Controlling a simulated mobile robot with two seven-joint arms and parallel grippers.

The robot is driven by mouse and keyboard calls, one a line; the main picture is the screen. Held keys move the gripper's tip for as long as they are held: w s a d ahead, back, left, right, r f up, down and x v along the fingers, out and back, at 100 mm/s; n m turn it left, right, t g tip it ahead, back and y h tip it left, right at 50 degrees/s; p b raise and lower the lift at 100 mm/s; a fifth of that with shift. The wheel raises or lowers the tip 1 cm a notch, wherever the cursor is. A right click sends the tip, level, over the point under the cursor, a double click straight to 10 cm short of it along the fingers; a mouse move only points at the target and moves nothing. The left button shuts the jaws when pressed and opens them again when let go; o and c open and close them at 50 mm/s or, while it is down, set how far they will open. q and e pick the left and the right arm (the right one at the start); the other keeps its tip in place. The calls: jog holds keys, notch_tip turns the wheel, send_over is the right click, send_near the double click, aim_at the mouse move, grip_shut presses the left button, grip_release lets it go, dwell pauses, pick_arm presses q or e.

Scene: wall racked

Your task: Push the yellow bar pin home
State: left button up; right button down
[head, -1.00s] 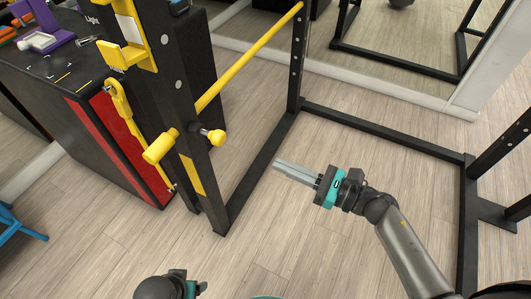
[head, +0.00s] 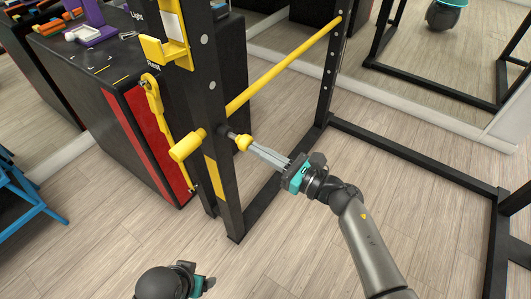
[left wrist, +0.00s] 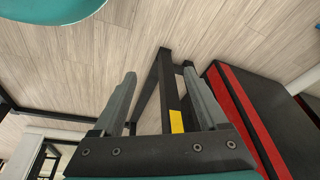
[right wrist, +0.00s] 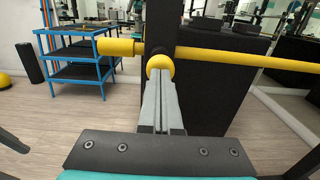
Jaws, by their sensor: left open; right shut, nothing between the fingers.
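The yellow bar pin's round knob (head: 243,143) stands out from the black rack upright (head: 222,190), with a short stretch of dark shaft showing between them. The knob also shows in the right wrist view (right wrist: 160,65), directly ahead of the fingers. My right gripper (head: 255,150) is shut and empty, its fingertips at the knob's outer face. They look to be touching it or very close; I cannot tell which. My left gripper (head: 208,283) is low at the front of the head view, away from the pin. In the left wrist view (left wrist: 160,78) its fingers are spread and empty.
A long yellow bar (head: 285,68) runs from the near upright to the far one, close above the pin. A yellow hook (head: 163,50) sits higher on the upright. A black box with red stripes (head: 100,100) stands left. Floor right of the rack is clear.

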aim_at(244, 142)
pick_arm(q)
jog(key=r, duration=0.1)
jog(key=r+b, duration=0.1)
jog(key=shift+w+d+r+t, duration=0.15)
jog(key=shift+w+r+t, duration=0.1)
jog(key=shift+r+t, duration=0.05)
pick_arm(e)
jog(key=shift+x, duration=1.2)
jog(key=shift+a+r, duration=0.1)
